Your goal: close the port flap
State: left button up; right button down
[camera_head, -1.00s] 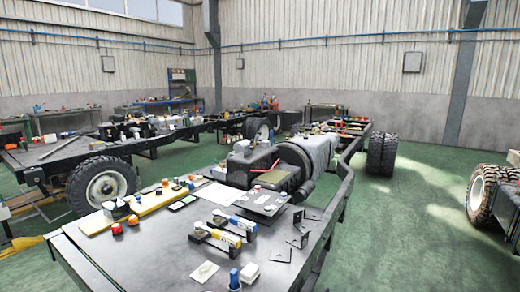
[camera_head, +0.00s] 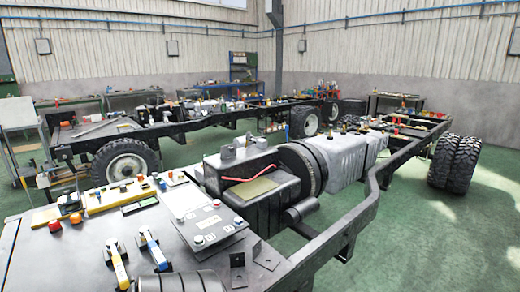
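I cannot pick out a port flap with certainty. On the dark flat deck (camera_head: 50,262) of the near chassis stand two small lever-like parts side by side. One has a yellow handle (camera_head: 118,268), the other a blue and white handle (camera_head: 152,250). To their right is a raised grey plate with round buttons (camera_head: 212,222). Neither of my grippers shows. A dark rounded part at the bottom edge, right of the levers, is cut off and I cannot tell what it is.
The near chassis carries a black box unit (camera_head: 240,165), a silver gearbox (camera_head: 345,155) and dual rear wheels (camera_head: 458,163). A second chassis with a wheel (camera_head: 124,166) stands behind. Green floor is open at right.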

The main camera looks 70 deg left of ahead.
aim_at(230, 151)
jog(key=i, duration=0.4)
jog(key=u, duration=0.65)
jog(key=i, duration=1.8)
jog(key=u, duration=3.1)
